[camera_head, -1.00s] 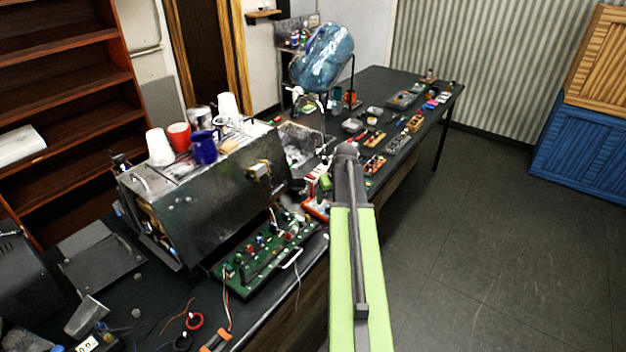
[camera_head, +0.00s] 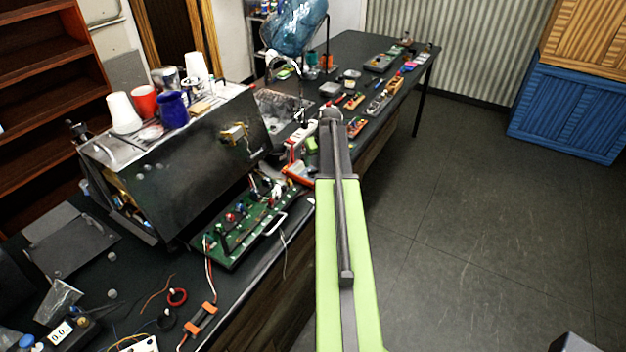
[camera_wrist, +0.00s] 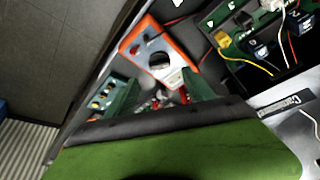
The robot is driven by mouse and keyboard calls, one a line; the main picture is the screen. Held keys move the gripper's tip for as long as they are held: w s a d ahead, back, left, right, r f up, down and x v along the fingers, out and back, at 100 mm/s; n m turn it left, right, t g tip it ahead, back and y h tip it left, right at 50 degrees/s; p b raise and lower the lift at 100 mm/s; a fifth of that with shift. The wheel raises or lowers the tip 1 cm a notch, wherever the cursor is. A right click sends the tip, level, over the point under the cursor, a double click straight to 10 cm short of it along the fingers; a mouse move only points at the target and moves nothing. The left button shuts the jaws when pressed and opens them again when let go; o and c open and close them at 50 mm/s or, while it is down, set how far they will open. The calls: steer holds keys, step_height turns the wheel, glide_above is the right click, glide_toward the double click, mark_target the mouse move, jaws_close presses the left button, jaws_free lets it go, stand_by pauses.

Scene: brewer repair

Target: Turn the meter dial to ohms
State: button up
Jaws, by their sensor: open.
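The orange meter (camera_wrist: 134,47) lies on the bench in the wrist view, with a pale face and a dark round dial (camera_wrist: 159,61). The dial's exact setting is too blurred to read. My gripper (camera_wrist: 160,80) is open, its two green fingers spread on either side of the meter's near end, with nothing held between them. I cannot tell whether they touch it. In the head view, the orange meter (camera_head: 297,173) shows partly beside my arm, which hides the gripper.
A green circuit board (camera_head: 240,225) lies left of the meter, in front of the metal brewer body (camera_head: 185,170). Cups stand on the brewer. A small black display unit (camera_head: 68,335) and loose wires lie at the front left.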

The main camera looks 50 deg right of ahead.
mark_target(313, 170)
steer(key=b+x, duration=0.5)
steer(key=x, duration=0.2)
steer(key=shift+r, duration=0.1)
jaws_close()
